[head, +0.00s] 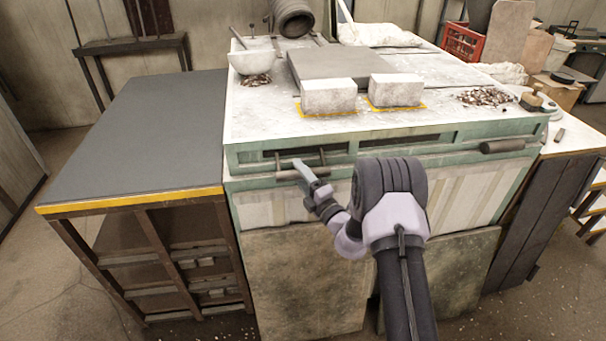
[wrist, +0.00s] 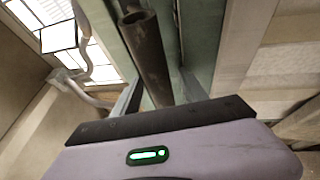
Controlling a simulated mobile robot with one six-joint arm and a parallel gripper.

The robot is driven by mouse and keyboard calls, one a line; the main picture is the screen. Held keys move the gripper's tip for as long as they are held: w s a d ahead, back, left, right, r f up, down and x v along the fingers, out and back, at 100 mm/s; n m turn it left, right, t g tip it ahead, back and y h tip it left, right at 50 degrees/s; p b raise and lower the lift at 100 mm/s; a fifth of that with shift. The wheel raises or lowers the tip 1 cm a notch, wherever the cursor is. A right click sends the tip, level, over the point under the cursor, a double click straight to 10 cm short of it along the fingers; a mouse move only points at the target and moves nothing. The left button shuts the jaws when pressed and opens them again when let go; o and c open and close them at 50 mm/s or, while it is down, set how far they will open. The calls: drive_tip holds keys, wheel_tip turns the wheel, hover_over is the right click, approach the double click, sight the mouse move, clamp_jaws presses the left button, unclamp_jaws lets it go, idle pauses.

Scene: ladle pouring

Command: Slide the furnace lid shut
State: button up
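The furnace (head: 370,140) is a large white block with a green metal frame. A dark bar handle (head: 288,175) sticks out at the front left of the frame, and a second dark bar (head: 503,146) is at the front right. A flat grey slab (head: 335,64) lies on top; I cannot tell whether it is the lid. My gripper (head: 306,172) is at the left handle. In the wrist view the dark tube of the handle (wrist: 152,60) runs between my fingers, which look apart on either side. Whether they touch it is unclear.
Two white blocks (head: 328,97) (head: 396,90) stand on the furnace top near a white bowl (head: 252,62). A dark table (head: 140,130) with a yellow edge adjoins on the left. A red crate (head: 462,42) stands behind at the right.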

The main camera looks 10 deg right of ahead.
drive_tip(key=shift+d, duration=0.15)
drive_tip(key=p+v, duration=0.1)
drive_tip(key=v, duration=1.6)
drive_tip(key=shift+s, duration=0.2)
drive_tip(key=shift+f, duration=0.1)
